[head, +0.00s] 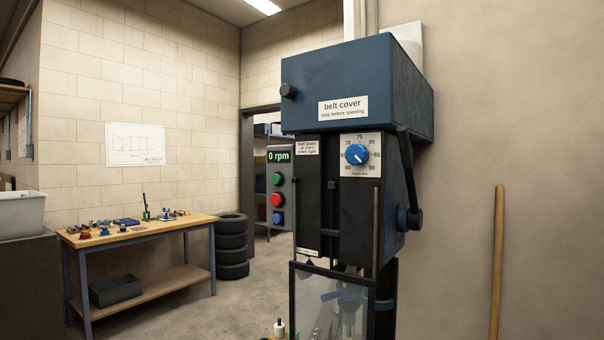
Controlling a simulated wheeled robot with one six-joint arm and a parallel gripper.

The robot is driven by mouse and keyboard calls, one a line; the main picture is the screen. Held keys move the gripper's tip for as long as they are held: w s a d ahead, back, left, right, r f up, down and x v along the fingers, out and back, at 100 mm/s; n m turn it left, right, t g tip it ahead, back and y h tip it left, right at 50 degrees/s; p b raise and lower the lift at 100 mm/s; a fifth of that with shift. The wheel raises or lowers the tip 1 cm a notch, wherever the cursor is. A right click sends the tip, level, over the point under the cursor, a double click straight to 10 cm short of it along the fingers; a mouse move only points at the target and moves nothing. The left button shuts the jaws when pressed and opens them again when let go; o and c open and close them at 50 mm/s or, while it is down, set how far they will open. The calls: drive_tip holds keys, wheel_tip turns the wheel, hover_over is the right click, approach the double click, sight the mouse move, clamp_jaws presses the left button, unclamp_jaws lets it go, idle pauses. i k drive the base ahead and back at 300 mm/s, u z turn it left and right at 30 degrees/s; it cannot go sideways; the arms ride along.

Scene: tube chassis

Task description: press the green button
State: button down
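The green button (276,179) is a round button on a narrow dark control panel (289,200) at the left side of a blue and black drill press (340,90). It is the top one of a column, with a red button (276,199) below it and a blue button (276,217) under that. My gripper is not in view, and nothing covers the green button.
The press has a blue dial (356,154), a lever (409,185) on its right and a clear guard (330,300) low in front. A workbench (140,232) with small parts and stacked tyres (232,245) stand behind at left. Open floor lies between bench and press.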

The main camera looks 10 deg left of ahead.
sight(276, 179)
drive_tip(key=u, duration=0.2)
drive_tip(key=i, duration=0.9)
drive_tip(key=u, duration=0.45)
